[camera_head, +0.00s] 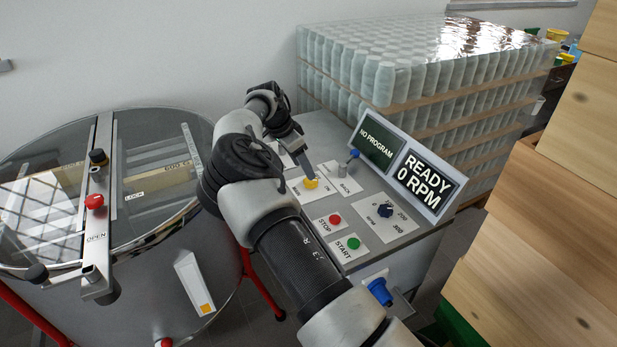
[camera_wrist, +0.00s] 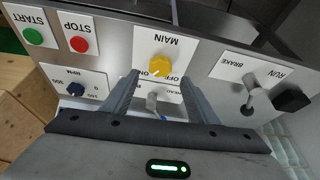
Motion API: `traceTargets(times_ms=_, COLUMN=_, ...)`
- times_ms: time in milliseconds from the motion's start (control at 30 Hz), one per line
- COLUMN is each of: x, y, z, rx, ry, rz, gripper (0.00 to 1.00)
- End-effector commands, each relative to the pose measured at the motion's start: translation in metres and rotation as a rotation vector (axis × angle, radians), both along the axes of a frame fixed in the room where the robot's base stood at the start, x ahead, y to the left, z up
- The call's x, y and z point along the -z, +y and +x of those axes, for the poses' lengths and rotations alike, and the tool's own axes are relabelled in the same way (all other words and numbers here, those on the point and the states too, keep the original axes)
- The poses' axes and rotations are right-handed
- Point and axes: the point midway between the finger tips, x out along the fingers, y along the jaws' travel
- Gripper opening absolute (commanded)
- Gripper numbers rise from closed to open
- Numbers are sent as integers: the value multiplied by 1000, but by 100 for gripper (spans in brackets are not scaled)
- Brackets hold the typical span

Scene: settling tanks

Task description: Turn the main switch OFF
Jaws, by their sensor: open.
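The main switch is a yellow rotary knob (camera_head: 311,183) on a white plate on the sloping grey control panel. In the wrist view the yellow knob (camera_wrist: 160,66) sits under the upside-down word MAIN, with OFF and ON on its other side. Which label its pointer faces is too small to tell. My gripper (camera_head: 302,165) is over the panel just behind the knob in the head view. In the wrist view my gripper (camera_wrist: 158,80) is open, its two fingers apart and pointing toward the knob, with nothing held. Contact with the knob cannot be told.
A blue-tipped lever (camera_head: 354,154) stands beside the knob. The red STOP button (camera_head: 335,220), green START button (camera_head: 353,243) and RPM dial (camera_head: 385,210) are nearer. A RUN/BRAKE lever (camera_wrist: 292,101) is at the side. Display screens (camera_head: 402,165) read NO PROGRAM and READY 0 RPM.

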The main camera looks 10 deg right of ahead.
Motion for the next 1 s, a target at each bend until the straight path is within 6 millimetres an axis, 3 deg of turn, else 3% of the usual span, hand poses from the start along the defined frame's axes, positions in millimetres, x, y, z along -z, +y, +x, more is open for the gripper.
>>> traceTargets(times_ms=100, x=23, y=-10, z=3, rx=2, ry=3, rz=-3, gripper=54)
traceTargets(times_ms=300, x=48, y=-19, z=7, rx=1, ry=1, rz=-2, gripper=54)
traceTargets(times_ms=733, x=57, y=-22, z=9, rx=0, ry=0, rz=0, gripper=54)
traceTargets(times_ms=1000, x=57, y=-22, z=8, rx=0, ry=0, rz=0, gripper=13)
